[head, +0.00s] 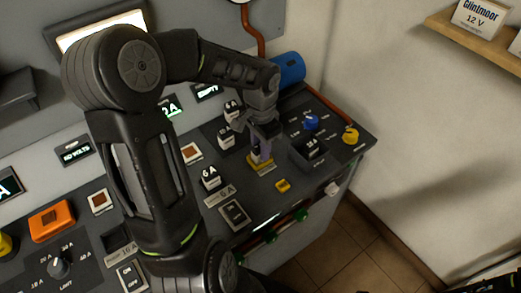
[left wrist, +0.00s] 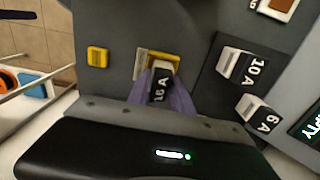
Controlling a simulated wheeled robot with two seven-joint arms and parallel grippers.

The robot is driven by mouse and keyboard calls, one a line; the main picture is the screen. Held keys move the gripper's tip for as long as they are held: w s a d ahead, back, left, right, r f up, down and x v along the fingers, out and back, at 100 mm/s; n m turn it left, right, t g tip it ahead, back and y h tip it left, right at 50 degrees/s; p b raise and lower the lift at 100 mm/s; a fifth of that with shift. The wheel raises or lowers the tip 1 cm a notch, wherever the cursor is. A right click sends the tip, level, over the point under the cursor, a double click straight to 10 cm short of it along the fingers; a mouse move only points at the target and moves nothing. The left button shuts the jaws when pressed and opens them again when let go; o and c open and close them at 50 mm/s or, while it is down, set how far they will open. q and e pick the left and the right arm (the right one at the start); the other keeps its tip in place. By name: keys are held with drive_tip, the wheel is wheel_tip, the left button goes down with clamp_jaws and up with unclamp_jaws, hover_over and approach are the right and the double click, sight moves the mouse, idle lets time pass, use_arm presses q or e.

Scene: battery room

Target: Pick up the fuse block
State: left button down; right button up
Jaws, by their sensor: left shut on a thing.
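My left gripper (head: 262,150) reaches down over the control panel. In the left wrist view, its purple fingers (left wrist: 161,95) are shut on a white and black fuse block (left wrist: 160,86), whose label seems to read 15 A. The block stands at a yellow-framed socket (left wrist: 166,57), which also shows in the head view (head: 261,168). I cannot tell whether it is seated or just lifted. The fingers hide its sides. My right gripper is not in view.
Other fuse blocks stand close by, one marked 10 A (left wrist: 234,64) and one marked 6 A (left wrist: 257,111). A 6 A block (head: 210,177), a yellow button (head: 283,185), a blue knob (head: 311,122) and a yellow knob (head: 350,135) are on the panel.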

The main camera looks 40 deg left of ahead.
use_arm(q)
wheel_tip(320, 180, up, 10)
drive_tip(key=shift+f+b, duration=0.25)
drive_tip(key=shift+b, duration=0.2)
drive_tip(key=shift+d, duration=0.15)
drive_tip(key=shift+f, duration=0.1)
